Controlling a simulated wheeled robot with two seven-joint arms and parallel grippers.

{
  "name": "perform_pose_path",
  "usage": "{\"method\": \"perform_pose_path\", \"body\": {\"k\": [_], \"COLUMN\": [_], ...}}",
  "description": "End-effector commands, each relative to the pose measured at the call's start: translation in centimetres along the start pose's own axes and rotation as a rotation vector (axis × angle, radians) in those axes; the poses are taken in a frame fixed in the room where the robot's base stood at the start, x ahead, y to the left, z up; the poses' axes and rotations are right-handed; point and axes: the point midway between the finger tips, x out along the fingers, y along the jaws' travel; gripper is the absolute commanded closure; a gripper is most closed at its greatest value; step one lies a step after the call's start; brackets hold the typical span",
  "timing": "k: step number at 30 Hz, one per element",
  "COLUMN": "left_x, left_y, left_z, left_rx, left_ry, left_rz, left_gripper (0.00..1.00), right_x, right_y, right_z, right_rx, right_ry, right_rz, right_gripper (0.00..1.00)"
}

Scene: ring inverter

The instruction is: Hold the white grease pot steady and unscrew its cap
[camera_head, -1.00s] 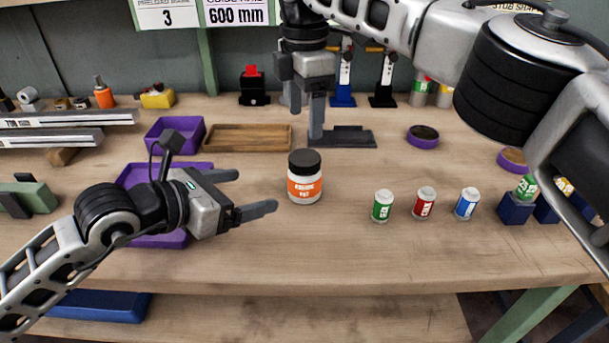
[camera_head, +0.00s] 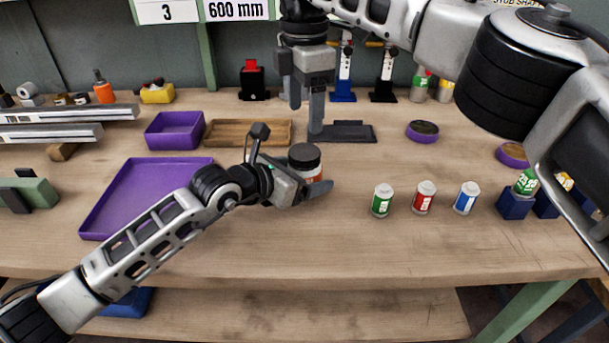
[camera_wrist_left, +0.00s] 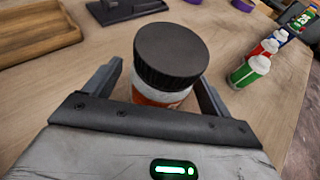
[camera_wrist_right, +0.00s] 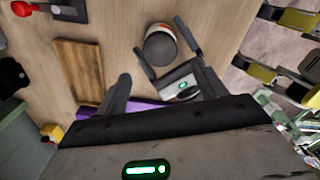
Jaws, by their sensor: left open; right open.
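The white grease pot (camera_head: 313,174) with an orange label and black cap (camera_head: 305,153) stands upright on the workbench. My left gripper (camera_head: 310,187) is open, with its fingers on either side of the pot's body. In the left wrist view the pot (camera_wrist_left: 165,95) is between the two fingers, its cap (camera_wrist_left: 171,50) above them; contact cannot be told. My right gripper (camera_head: 304,112) is open and empty, pointing down, behind the pot and above the bench. In the right wrist view the cap (camera_wrist_right: 160,49) shows beyond its fingers, beside my left gripper.
Green (camera_head: 382,201), red (camera_head: 424,198) and blue (camera_head: 466,198) labelled small bottles stand right of the pot. A large purple tray (camera_head: 120,205), a purple bin (camera_head: 175,131) and a wooden tray (camera_head: 248,133) lie left and behind. The front middle of the bench is clear.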

Motion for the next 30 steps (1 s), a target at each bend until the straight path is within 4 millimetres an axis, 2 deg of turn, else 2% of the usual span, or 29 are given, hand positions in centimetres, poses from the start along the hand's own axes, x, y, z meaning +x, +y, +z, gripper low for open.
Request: {"method": "perform_pose_path", "body": {"k": [5,6,13,14,15,20,30], "left_x": [0.01,0.01,-0.01,-0.02,-0.02,-0.02,-0.02], "left_y": [-0.02,-0.02,-0.02,-0.02,-0.02,-0.02,-0.01], "left_z": [0.0,0.0,-0.02,-0.02,-0.02,-0.03,-0.05], "left_rx": [0.0,0.0,0.0,-0.001,-0.001,-0.001,-0.001], "left_ry": [0.0,0.0,0.0,0.0,0.0,0.001,0.001], "left_rz": [0.0,0.0,0.0,0.0,0.0,0.0,0.0], "left_gripper": [0.17,0.19,0.83,0.92,1.0,1.0,1.0], "right_x": [0.0,0.0,0.0,0.0,0.0,0.02,0.04], "right_y": [0.0,0.0,0.0,0.0,0.0,0.0,-0.01], "right_z": [-0.01,-0.01,-0.01,-0.01,-0.01,-0.05,-0.04], "right_rx": [0.0,0.0,0.0,0.0,0.006,0.142,0.687], "right_ry": [0.0,0.0,0.0,0.0,0.0,0.002,0.0], "right_rz": [0.0,0.0,0.0,0.0,0.0,-0.001,-0.001], "right_gripper": [0.3,0.3,0.3,0.38,0.39,0.39,0.39]}}
